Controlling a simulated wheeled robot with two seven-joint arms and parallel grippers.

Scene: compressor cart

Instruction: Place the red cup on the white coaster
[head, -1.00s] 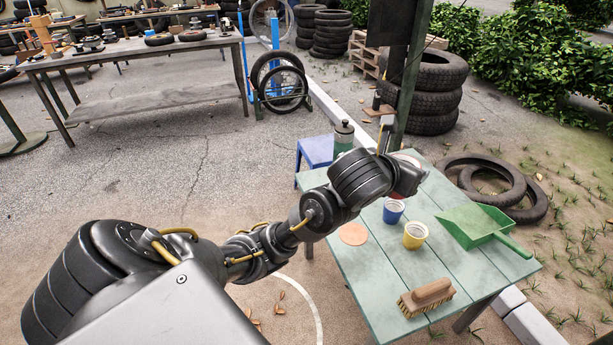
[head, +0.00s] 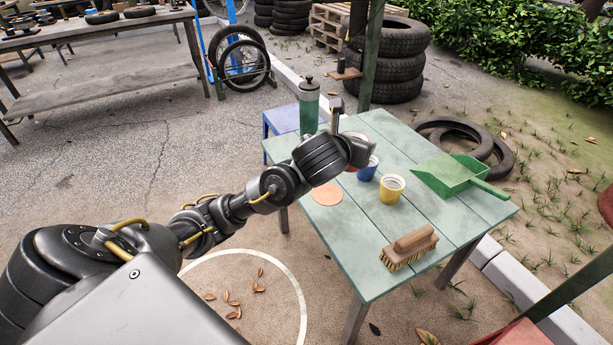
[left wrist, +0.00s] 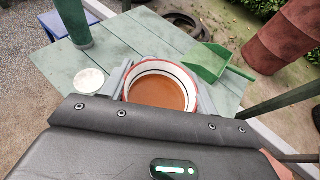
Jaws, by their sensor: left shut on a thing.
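The red cup (left wrist: 160,88) has a red rim, a white band and a brown inside. In the left wrist view it sits between the fingers of my left gripper (left wrist: 160,80), which is shut on it. The white coaster (left wrist: 88,82) lies on the table to the left of the cup in that view, apart from it, near the green bottle. In the head view my left gripper (head: 358,152) is over the table's far left part, and its wrist hides most of the cup. I cannot tell whether the cup touches the table. My right gripper is not in view.
The green table (head: 365,245) also holds a blue cup (head: 368,170) close to my gripper, a yellow cup (head: 391,190), an orange disc (head: 327,194), a brush (head: 408,248), a green dustpan (head: 450,175) and a green bottle (head: 309,108). The table's front left is clear.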

